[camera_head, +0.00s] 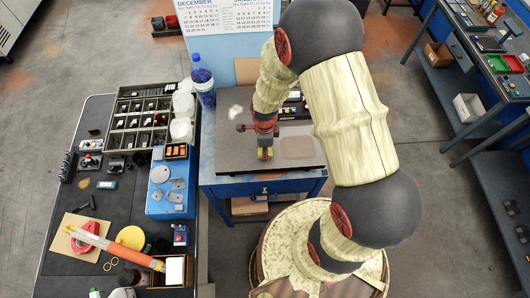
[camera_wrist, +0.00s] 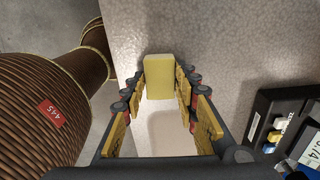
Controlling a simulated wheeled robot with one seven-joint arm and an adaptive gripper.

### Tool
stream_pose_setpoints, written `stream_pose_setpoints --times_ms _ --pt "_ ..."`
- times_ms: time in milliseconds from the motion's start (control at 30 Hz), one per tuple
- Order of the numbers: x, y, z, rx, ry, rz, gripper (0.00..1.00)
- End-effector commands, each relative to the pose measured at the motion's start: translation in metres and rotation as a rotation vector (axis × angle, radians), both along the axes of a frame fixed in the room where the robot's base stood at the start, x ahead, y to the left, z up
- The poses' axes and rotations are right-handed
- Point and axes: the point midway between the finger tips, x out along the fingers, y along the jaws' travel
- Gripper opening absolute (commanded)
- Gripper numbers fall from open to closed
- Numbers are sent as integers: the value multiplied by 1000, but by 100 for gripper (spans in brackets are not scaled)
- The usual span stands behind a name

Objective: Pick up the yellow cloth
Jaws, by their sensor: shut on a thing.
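The yellow cloth (camera_wrist: 158,76) looks like a small pale yellow folded block. In the wrist view it sits between the tips of my gripper (camera_wrist: 158,88), with a finger against each side. In the head view my gripper (camera_head: 265,153) is low over the grey top of the blue bench (camera_head: 228,157), with a bit of the yellow cloth (camera_head: 264,151) showing at its tips. I cannot tell whether the cloth is clear of the bench top.
A tan flat patch (camera_head: 298,147) lies right of my gripper on the bench. A black case with small coloured parts (camera_wrist: 283,120) is at the right in the wrist view. A blue bottle (camera_head: 202,82) and white tubs (camera_head: 182,115) stand to the left, near a cluttered dark table (camera_head: 85,215).

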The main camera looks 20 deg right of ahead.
Motion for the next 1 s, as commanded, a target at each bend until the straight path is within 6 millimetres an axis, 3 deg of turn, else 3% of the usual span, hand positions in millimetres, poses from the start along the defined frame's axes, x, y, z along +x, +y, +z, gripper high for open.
stream_pose_setpoints --times_ms 433,667,933,1000 --pt "1 0 4 0 -2 0 12" --pt "2 0 31 0 -8 0 12" --pt "17 51 91 1 -7 6 12" --pt "22 69 97 1 -4 7 12"
